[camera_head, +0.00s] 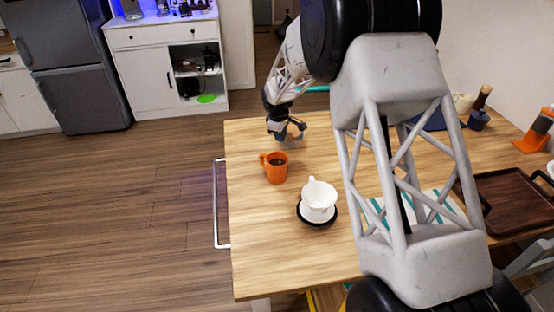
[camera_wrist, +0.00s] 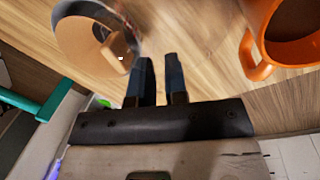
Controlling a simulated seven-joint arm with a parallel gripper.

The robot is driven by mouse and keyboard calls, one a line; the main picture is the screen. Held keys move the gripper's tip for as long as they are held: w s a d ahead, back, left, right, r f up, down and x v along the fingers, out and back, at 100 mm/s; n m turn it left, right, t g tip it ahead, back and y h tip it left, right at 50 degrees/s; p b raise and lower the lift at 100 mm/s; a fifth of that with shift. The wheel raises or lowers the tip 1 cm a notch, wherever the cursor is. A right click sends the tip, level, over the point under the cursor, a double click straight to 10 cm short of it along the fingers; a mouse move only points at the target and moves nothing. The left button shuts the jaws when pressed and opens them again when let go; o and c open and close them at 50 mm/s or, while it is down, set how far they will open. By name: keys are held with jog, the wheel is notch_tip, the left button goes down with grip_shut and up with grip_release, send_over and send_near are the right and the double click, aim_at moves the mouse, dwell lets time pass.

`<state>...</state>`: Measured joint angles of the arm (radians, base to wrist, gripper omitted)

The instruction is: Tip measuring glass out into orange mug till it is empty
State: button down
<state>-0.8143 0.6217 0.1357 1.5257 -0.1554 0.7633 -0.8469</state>
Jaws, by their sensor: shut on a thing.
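The measuring glass (camera_wrist: 72,38) is clear and shows at the upper left of the wrist view, right beside my fingertips. My gripper (camera_wrist: 160,62) is shut on it; the exact grip point is hard to see. In the head view my gripper (camera_head: 286,130) is low over the table, just behind the orange mug (camera_head: 278,175), and the glass is faint there. The orange mug stands upright with dark content inside. It also shows at the upper right of the wrist view (camera_wrist: 302,50), apart from the glass. How much is in the glass I cannot tell.
A brown tray (camera_head: 510,205) lies at the right. The wooden table (camera_head: 265,255) is clear at its front left. My arm hides its middle.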

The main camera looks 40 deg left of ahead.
jog(key=shift+w+r+g, duration=0.3)
jog(key=shift+r+g, duration=0.05)
jog(key=shift+r, duration=0.2)
jog(key=shift+w+r+g, duration=0.3)
jog(key=shift+r+g, duration=0.05)
jog(key=shift+r, duration=0.15)
jog(key=shift+w, duration=0.1)
dwell(0.8)
